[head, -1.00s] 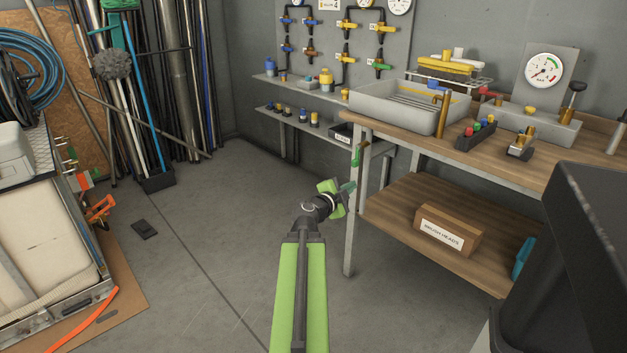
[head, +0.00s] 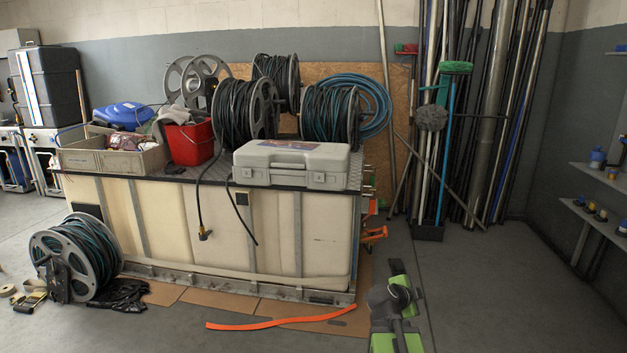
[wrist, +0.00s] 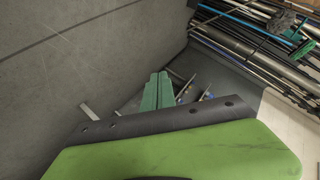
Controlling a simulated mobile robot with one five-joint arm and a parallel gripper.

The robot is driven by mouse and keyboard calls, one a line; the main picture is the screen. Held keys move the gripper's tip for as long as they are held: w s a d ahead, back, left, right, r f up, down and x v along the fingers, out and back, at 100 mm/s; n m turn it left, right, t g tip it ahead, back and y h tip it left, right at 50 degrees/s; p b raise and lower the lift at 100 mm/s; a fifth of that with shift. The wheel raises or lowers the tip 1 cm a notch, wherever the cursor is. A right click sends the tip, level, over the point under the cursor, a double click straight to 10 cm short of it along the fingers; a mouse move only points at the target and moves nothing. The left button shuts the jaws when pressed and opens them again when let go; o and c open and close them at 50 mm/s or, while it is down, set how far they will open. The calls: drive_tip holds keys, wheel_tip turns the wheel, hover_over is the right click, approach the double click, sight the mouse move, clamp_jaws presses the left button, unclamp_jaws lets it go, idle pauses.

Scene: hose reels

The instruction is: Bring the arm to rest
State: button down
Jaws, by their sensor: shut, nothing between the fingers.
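My arm shows at the bottom of the head view, right of centre, with green links and a dark wrist joint. My gripper (head: 398,274) is at its end, above the bare grey floor and to the right of the white tank. In the wrist view the two green fingers of my gripper (wrist: 159,78) lie together, shut, with nothing between them. The lower part of my arm is cut off by the frame's bottom edge.
A white tank (head: 222,222) carries hose reels, a red bucket (head: 190,142) and a grey case (head: 291,164). An orange strip (head: 265,324) lies on the floor. Poles (head: 490,120) lean at the back wall; shelves (head: 600,212) are at right. Floor right of my arm is clear.

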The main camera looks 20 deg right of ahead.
drive_tip(key=a+f+n+g+y, duration=0.1)
drive_tip(key=a+f+n+y, duration=0.25)
drive_tip(key=a, duration=0.75)
drive_tip(key=a+f+n+y, duration=0.2)
drive_tip(key=a+f+n, duration=0.3)
drive_tip(key=a, duration=0.6)
drive_tip(key=s+a+f+n+g+y, duration=0.2)
drive_tip(key=s+a+n+g, duration=0.15)
drive_tip(key=a+n, duration=0.3)
drive_tip(key=s+a+f+n+g+y, duration=0.2)
drive_tip(key=s+a+n+y, duration=0.1)
drive_tip(key=s+a+n, duration=0.3)
wheel_tip(320, 180, up, 38)
drive_tip(key=w+n+p, duration=0.1)
drive_tip(key=p, duration=3.6)
drive_tip(key=shift+w+f, duration=0.15)
drive_tip(key=shift+w, duration=0.05)
drive_tip(key=shift+t, duration=0.25)
